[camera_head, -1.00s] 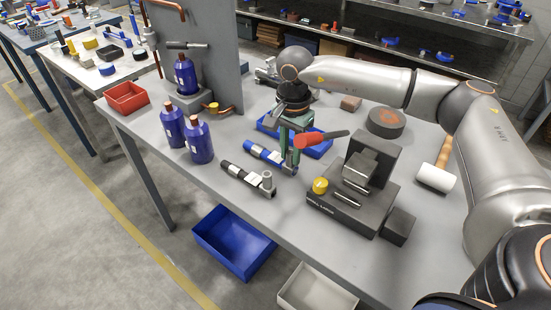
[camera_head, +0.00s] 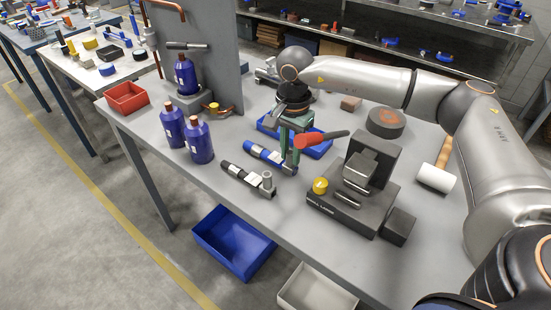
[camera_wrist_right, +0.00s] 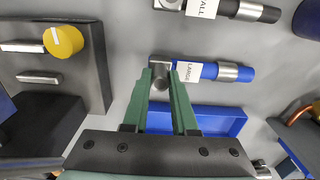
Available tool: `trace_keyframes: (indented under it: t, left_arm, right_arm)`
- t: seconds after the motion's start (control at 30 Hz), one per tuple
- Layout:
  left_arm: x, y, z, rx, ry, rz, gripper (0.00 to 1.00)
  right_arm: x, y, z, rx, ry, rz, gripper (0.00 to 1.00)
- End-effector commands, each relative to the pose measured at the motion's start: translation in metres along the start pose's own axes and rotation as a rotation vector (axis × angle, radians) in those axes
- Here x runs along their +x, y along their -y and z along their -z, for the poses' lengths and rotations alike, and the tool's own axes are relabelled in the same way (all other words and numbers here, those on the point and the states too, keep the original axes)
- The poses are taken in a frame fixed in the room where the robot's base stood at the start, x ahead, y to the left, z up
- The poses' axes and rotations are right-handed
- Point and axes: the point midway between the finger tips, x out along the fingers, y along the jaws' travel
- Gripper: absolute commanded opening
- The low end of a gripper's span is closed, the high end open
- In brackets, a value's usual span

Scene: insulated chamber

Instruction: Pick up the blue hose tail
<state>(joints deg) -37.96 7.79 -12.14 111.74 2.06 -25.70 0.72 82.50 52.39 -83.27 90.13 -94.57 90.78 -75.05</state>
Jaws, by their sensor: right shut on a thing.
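The blue hose tail (camera_head: 262,153) lies on the grey bench, with a blue sleeve, metal bands, a white label and a metal end fitting. My right gripper (camera_head: 290,168) reaches down from above, shut on the metal fitting at the hose tail's right end. In the right wrist view, the green fingers of the right gripper (camera_wrist_right: 162,74) sit around that fitting, and the blue sleeve (camera_wrist_right: 210,71) extends to the right. The hose tail appears still at bench level. My left gripper is not in view.
A black hose tail (camera_head: 243,177) lies close in front. A blue tray (camera_head: 318,151) lies behind the gripper. Purple bottles (camera_head: 199,140) stand left.

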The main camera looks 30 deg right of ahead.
Motion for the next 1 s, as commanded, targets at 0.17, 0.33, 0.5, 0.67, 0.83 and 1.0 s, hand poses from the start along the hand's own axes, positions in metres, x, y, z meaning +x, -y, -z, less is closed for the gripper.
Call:
trace_keyframes:
  t: [0.17,0.33,0.5,0.67,0.83,1.0]
  left_arm:
    - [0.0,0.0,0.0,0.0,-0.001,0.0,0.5]
    - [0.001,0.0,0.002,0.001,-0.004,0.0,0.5]
    - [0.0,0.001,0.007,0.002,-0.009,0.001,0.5]
    - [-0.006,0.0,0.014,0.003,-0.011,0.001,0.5]
    - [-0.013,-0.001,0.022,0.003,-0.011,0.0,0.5]
    - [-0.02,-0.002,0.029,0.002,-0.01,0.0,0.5]
  right_arm:
    - [0.0,0.0,0.0,0.0,0.0,0.0,0.0]
    - [0.0,0.0,0.0,0.0,0.0,0.0,0.0]
    - [-0.003,0.0,0.0,0.0,0.0,0.001,0.0]
    - [-0.015,0.0,0.0,0.0,0.0,0.002,0.0]
    - [-0.029,0.0,0.0,0.0,0.0,0.001,0.0]
    - [-0.043,0.0,0.0,0.0,0.0,0.001,0.0]
